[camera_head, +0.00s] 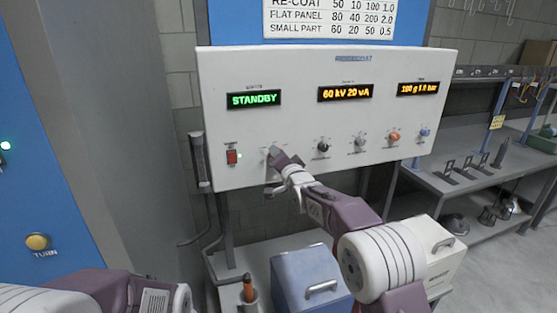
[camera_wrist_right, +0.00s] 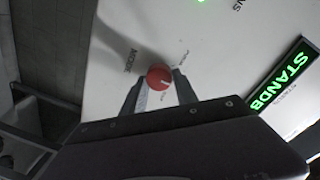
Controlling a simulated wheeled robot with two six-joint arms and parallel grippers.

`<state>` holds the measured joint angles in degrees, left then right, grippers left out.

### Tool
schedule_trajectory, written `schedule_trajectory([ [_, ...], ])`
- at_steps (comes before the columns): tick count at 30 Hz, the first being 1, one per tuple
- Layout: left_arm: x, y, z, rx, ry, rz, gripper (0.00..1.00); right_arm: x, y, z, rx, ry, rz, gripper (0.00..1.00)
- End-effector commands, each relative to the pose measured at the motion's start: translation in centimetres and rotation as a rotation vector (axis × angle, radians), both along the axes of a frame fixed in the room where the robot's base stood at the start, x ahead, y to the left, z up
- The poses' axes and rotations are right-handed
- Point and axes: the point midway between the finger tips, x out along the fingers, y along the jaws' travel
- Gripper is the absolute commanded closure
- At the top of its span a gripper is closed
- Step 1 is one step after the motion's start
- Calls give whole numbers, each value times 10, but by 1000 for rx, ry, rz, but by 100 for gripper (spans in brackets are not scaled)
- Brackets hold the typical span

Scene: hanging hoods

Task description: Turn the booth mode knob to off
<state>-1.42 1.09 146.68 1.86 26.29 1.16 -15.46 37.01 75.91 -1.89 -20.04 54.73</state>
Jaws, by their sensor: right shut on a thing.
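The booth control panel (camera_head: 300,125) is a white box whose left display (camera_head: 254,99) reads STANDBY in green. The mode knob (camera_wrist_right: 158,77) is red with a white pointer line and shows in the right wrist view, with small labels around it. Its pointer slants to the lower right there. My right gripper (camera_head: 270,153) is at the lower left of the panel, and its fingers (camera_wrist_right: 158,92) are shut on the knob, one on each side. In the head view the knob is hidden by the gripper. My left arm shows at bottom left, but its gripper is out of view.
A red rocker switch (camera_head: 232,157) is just left of my right gripper. A row of knobs, including a black one (camera_head: 323,146) and an orange one (camera_head: 393,137), lies to the right. A blue case (camera_head: 312,280) stands below. A metal shelf (camera_head: 480,180) is at right.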

Motion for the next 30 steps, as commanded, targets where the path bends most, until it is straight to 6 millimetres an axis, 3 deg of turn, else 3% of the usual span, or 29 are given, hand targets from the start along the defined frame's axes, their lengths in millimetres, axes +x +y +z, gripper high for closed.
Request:
schedule_trajectory([
  [20, 0, 0, -2, 0, 0, 0, 48, 0, -1, 1, 55, 16, -1, 100],
  [21, 0, 0, -2, 0, 0, 0, 48, 0, -1, 1, 55, 16, -1, 60],
  [23, 0, 0, -2, 0, 0, 0, 48, 0, -1, 1, 54, 16, -1, 43],
  [30, 0, 0, -2, 0, 0, 0, 48, 0, 0, 0, 53, 17, 0, 43],
])
